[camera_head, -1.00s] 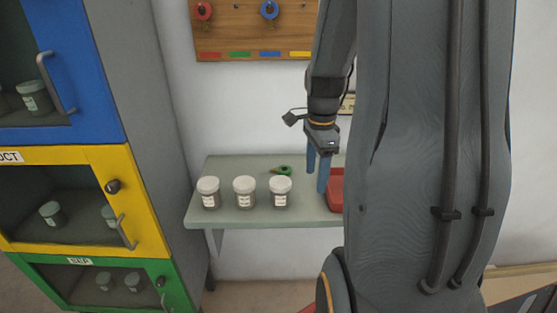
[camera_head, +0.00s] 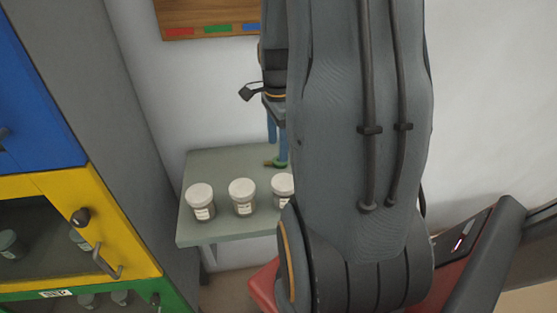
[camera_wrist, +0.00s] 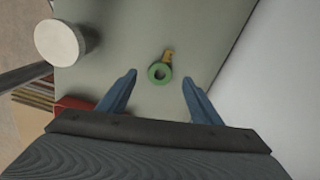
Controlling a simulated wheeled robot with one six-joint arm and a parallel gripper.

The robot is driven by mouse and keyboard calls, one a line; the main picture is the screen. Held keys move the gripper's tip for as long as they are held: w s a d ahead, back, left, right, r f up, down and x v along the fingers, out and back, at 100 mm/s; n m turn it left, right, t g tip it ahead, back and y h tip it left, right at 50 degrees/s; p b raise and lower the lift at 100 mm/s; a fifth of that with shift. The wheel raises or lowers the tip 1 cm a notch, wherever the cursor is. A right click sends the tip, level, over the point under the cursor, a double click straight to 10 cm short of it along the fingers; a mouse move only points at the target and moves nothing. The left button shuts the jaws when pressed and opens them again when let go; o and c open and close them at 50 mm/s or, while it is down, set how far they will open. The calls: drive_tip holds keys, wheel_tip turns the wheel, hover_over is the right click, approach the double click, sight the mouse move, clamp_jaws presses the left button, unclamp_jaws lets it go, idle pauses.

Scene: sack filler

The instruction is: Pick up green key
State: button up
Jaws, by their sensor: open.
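The green key (camera_wrist: 160,73) lies flat on the grey-green shelf (camera_wrist: 198,35). It has a round green ring head and a short brass-coloured shaft. In the wrist view it sits just beyond my gripper (camera_wrist: 158,82), roughly midway between the two blue fingers, which are spread apart with nothing between them. In the head view the key (camera_head: 270,162) shows at the back of the shelf beside a blue finger. My arm hides part of it and most of my gripper (camera_head: 277,148).
Three white-lidded jars (camera_head: 243,196) stand along the shelf's front; one lid (camera_wrist: 60,43) shows in the wrist view. A red tray (camera_wrist: 74,104) lies near the left finger. A cabinet with blue, yellow and green doors (camera_head: 130,245) stands left. A wooden board (camera_head: 205,17) hangs above.

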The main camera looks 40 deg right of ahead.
drive_tip(key=f, duration=0.1)
drive_tip(key=f+p, duration=0.1)
drive_tip(key=f, duration=0.1)
drive_tip(key=shift+s+d+f+p, duration=0.1)
drive_tip(key=shift+d+f+p, duration=0.2)
drive_tip(key=shift+p, duration=0.05)
drive_tip(key=shift+f, duration=0.65)
drive_tip(key=c, duration=1.1)
drive_tip(key=shift+c, duration=0.2)
drive_tip(key=shift+r, duration=0.15)
wheel_tip(320, 180, up, 10)
drive_tip(key=b, duration=0.2)
